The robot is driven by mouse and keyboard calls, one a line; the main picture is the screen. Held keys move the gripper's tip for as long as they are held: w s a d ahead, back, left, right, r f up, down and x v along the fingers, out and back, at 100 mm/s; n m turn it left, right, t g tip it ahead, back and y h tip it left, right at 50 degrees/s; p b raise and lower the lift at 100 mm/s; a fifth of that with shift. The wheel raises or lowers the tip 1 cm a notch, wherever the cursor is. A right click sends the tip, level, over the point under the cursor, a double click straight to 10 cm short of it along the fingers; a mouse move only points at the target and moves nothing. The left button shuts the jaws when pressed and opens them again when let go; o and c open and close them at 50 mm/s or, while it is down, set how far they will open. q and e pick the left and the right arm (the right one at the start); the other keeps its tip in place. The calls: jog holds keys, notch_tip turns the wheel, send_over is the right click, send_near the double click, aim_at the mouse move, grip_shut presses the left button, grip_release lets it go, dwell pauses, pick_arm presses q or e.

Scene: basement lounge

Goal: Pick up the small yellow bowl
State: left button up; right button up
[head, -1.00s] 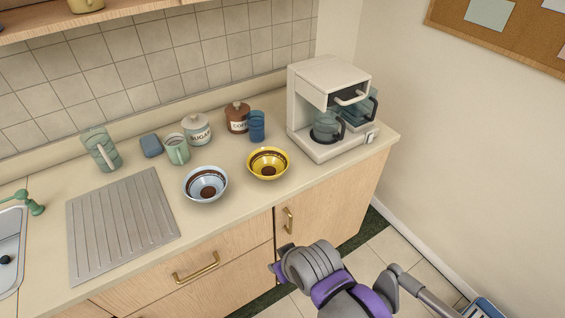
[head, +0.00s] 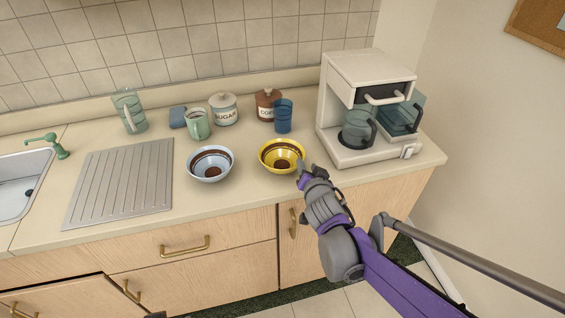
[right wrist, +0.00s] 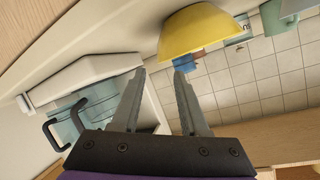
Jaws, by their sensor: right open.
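The small yellow bowl (head: 268,157) stands upright on the counter, with brown bands inside. My right gripper (head: 308,170) is at the bowl's front right side in the head view, near its rim. In the right wrist view the bowl (right wrist: 203,30) is just beyond the open, empty fingers (right wrist: 158,75). I cannot tell whether a fingertip touches it.
A light blue bowl (head: 210,179) stands left of the yellow one. A blue cup (head: 283,117), a brown canister (head: 267,100) and a sugar canister (head: 223,108) stand behind. A coffee maker (head: 345,85) is to the right. The counter front is clear.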

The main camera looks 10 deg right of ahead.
aim_at(303, 157)
jog(key=shift+x, duration=1.15)
jog(key=x, duration=0.5)
jog(key=shift+a+r, duration=0.1)
grip_shut()
dwell(0.4)
